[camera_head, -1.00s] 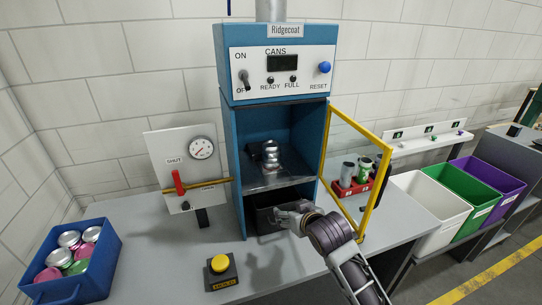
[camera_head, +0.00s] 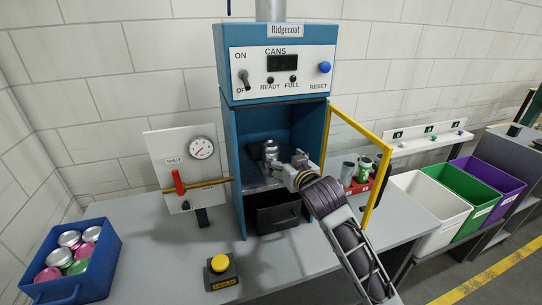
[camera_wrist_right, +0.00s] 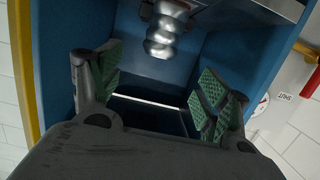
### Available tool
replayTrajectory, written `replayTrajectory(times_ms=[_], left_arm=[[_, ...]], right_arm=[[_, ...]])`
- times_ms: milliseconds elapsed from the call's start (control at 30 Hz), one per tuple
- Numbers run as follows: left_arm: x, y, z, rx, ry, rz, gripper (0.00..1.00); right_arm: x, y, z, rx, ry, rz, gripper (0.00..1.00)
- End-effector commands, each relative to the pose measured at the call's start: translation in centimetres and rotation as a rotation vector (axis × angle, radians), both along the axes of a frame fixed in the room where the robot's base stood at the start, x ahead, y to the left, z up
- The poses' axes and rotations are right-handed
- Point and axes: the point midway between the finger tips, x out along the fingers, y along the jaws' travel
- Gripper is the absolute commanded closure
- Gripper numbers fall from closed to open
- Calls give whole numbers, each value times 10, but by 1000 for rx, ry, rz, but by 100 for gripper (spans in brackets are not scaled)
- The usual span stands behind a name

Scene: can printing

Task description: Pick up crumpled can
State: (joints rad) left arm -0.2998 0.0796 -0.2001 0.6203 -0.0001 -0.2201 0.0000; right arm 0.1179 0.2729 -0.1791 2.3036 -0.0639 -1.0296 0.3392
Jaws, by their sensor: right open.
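The crumpled silver can (camera_head: 270,150) stands on the plate inside the open blue Ridgecoat machine (camera_head: 232,160). It has pinched, bulging sides. In the right wrist view the can (camera_wrist_right: 162,38) shows at the top, beyond the fingers and apart from them. My right gripper (camera_head: 292,168) is at the machine's opening, just right of and in front of the can. In the right wrist view its green-padded fingers (camera_wrist_right: 158,88) are spread wide with nothing between them. My left gripper is not in view.
The yellow-framed door (camera_head: 375,190) stands open at right, close to my right arm. A dark drawer (camera_head: 277,221) sits below the chamber. A red rack with cans (camera_head: 350,187) is behind the door. A blue bin of cans (camera_head: 104,262) and yellow button (camera_head: 220,263) are at left.

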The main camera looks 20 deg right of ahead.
Motion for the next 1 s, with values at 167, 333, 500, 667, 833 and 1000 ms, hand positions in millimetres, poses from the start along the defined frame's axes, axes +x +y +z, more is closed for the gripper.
replayTrajectory(times_ms=[167,333,500,667,833,1000], left_arm=[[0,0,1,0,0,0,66],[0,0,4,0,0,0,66],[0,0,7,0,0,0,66],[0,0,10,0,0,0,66],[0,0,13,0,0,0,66],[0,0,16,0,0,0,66]], right_arm=[[5,0,-1,0,0,0,24],[18,1,-3,1,1,-1,24],[34,1,-6,1,2,-1,24],[49,2,-9,1,1,0,24],[64,2,-12,0,1,0,24],[77,3,-16,0,1,0,24]])
